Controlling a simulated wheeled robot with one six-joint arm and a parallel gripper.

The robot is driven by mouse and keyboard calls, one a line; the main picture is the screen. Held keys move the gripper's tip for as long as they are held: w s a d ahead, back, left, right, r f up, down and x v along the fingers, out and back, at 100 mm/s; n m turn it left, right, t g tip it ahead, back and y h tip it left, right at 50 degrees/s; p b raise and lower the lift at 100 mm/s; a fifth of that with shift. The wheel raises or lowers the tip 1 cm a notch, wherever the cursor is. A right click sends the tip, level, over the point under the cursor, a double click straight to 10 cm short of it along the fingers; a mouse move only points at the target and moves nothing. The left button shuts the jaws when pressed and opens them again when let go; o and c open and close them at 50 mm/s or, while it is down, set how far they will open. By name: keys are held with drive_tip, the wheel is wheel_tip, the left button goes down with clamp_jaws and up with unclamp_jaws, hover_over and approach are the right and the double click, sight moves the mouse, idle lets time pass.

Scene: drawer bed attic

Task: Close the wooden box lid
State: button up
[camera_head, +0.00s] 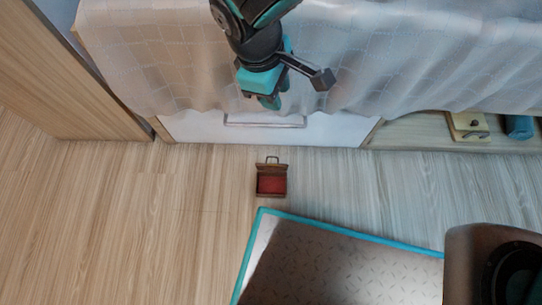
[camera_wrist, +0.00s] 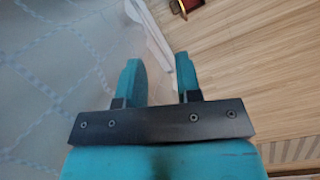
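The small wooden box (camera_head: 271,186) sits on the floor in front of the bed, with a red inside showing. Its lid (camera_head: 270,168) stands open on the side towards the bed, with a handle above it. In the wrist view, part of the red and brown box (camera_wrist: 184,5) shows at the top edge. My gripper (camera_head: 272,100) is by the draped bedside, above the box in the picture and apart from it. Its two teal fingers (camera_wrist: 161,80) are spread with nothing between them in the wrist view.
A pale sheet (camera_head: 400,60) hangs over the bed above a white drawer front (camera_head: 200,127). A teal-edged patterned mat (camera_head: 340,265) lies below the box. A dark round object sits at the lower right. A shelf at right holds a wooden item (camera_head: 467,125). Floor left of the box is clear.

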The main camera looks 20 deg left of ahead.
sight(271, 164)
drive_tip(key=s+a+f+n+t+h+b, duration=0.1)
drive_tip(key=s+a+f+n, duration=0.15)
drive_tip(key=f, duration=0.45)
drive_tip(key=s+a+f+n+t+h+b, duration=0.1)
drive_tip(key=s+a+f, duration=0.3)
drive_tip(key=f, duration=0.3)
drive_tip(key=b+x, duration=0.9)
drive_tip(key=x, duration=0.7)
drive_tip(key=shift+a+f, duration=0.1)
drive_tip(key=shift+f, duration=0.2)
drive_tip(key=shift+w+f+y+b, duration=0.15)
drive_tip(key=shift+f+y+b, duration=0.15)
drive_tip(key=shift+f, duration=0.1)
drive_tip(key=shift+d, duration=0.25)
